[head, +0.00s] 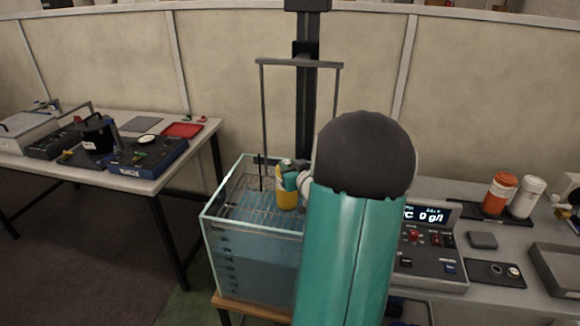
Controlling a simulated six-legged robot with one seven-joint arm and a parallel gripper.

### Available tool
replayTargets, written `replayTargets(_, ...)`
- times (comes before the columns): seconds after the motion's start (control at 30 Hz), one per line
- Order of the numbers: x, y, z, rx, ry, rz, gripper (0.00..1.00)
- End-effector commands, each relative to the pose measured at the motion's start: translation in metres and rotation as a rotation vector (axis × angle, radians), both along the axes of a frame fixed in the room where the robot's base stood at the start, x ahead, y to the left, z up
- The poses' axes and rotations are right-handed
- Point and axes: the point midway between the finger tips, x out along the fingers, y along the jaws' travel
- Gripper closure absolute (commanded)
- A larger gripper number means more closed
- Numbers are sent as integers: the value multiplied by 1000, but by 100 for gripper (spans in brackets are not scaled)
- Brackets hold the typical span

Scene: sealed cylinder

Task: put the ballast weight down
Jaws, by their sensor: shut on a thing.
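The ballast weight, a yellow cylinder (287,198), is in my gripper (289,176), over the glass water tank (222,248). My gripper is shut on its upper part. The weight looks upright. It shows against the wire rack (258,208) inside the tank, and I cannot tell whether its base touches the rack. My dark and teal arm hides the tank's right side.
A grey lift frame (300,63) with thin rods stands over the tank. A table with instruments (145,160) stands at left.

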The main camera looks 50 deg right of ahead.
Motion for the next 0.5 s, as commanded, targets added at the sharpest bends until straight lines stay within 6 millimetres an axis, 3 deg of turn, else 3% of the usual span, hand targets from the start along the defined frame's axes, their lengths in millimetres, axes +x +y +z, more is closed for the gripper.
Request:
replayTargets(0.23, 0, 0, -4, 1, -1, 1, 96)
replayTargets(0.27, 0, 0, -3, 0, 0, 0, 69)
replayTargets(0.33, 0, 0, -3, 0, 0, 0, 55)
replayTargets(0.5, 0, 0, -3, 0, -1, 0, 53)
